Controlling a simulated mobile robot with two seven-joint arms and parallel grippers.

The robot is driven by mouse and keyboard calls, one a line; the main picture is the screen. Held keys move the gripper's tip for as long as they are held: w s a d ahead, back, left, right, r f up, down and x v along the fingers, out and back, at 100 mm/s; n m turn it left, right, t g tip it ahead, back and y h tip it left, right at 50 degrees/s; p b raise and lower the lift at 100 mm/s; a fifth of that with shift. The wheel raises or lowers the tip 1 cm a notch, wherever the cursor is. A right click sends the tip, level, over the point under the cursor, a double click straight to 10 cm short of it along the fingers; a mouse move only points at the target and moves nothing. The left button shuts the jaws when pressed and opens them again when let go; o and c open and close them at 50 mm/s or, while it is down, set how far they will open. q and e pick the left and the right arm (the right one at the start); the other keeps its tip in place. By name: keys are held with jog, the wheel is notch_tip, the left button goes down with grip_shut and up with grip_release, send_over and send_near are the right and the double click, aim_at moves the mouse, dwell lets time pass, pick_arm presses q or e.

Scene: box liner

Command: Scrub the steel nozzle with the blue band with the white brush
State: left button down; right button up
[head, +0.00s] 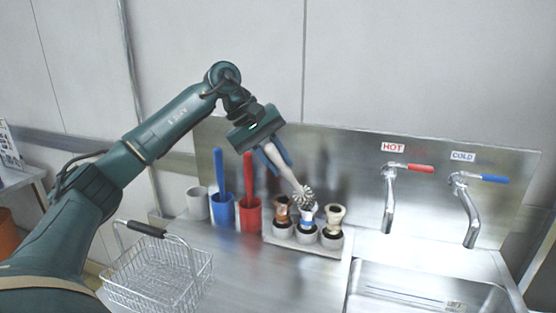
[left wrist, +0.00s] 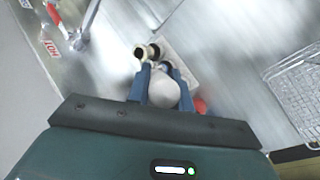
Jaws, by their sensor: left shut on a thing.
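My left gripper (head: 274,157) is shut on the white brush (head: 288,176) and holds it tilted, with the round bristle head (head: 304,195) at its lower end. The bristle head is just above the mouth of the steel nozzle with the blue band (head: 307,217); I cannot tell whether they touch. This nozzle stands upright in the middle holder of a small rack (head: 305,247). In the left wrist view the brush handle (left wrist: 164,91) sits between the blue fingers (left wrist: 162,86) and hides most of the middle nozzle. My right gripper is not in view.
A copper nozzle (head: 282,214) and a cream-coloured nozzle (head: 335,217) flank it closely. Left are a red cup (head: 250,218), a blue cup (head: 222,212), both with brushes, and an empty white cup (head: 197,204). A wire basket (head: 157,272) is front left; taps and sink (head: 430,295) are right.

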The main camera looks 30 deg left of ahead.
pick_arm(q)
jog(key=shift+w, duration=0.1)
jog(key=shift+w+r+p, duration=0.15)
jog(key=shift+w+p, duration=0.1)
jog(key=shift+p, duration=0.2)
jog(key=w+p, duration=0.1)
jog(key=w+a+p, duration=0.1)
jog(key=shift+w, duration=0.4)
jog(key=shift+s+d+f, duration=0.1)
jog(key=shift+f, duration=0.1)
